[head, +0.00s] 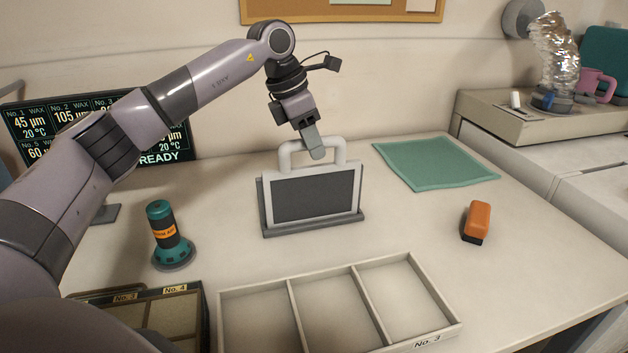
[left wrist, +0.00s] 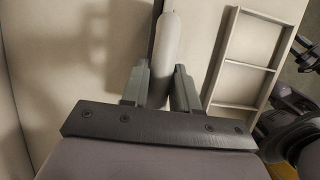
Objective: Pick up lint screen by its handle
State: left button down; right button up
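The lint screen (head: 315,195) has a dark mesh panel in a light frame and a pale loop handle (head: 290,158) on top. It stands upright in a dark grey holder (head: 315,223) on the table. My left gripper (head: 317,153) is at the top of the handle, pointing down. In the left wrist view my gripper's two fingers (left wrist: 162,80) lie on either side of the pale handle bar (left wrist: 168,35). Whether both fingers press on it cannot be told.
A light three-compartment tray (head: 285,290) lies in front of the screen. A teal and black canister (head: 166,230) stands left, an orange-and-black block (head: 477,222) lies right, and a green cloth (head: 435,162) lies behind right. A display (head: 60,120) stands back left.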

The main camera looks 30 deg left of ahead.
pick_arm(q)
jog(key=shift+r+p, duration=2)
jog(key=shift+r, duration=0.05)
notch_tip(320, 180, up, 12)
dwell(0.6)
jog(key=shift+f, duration=0.1)
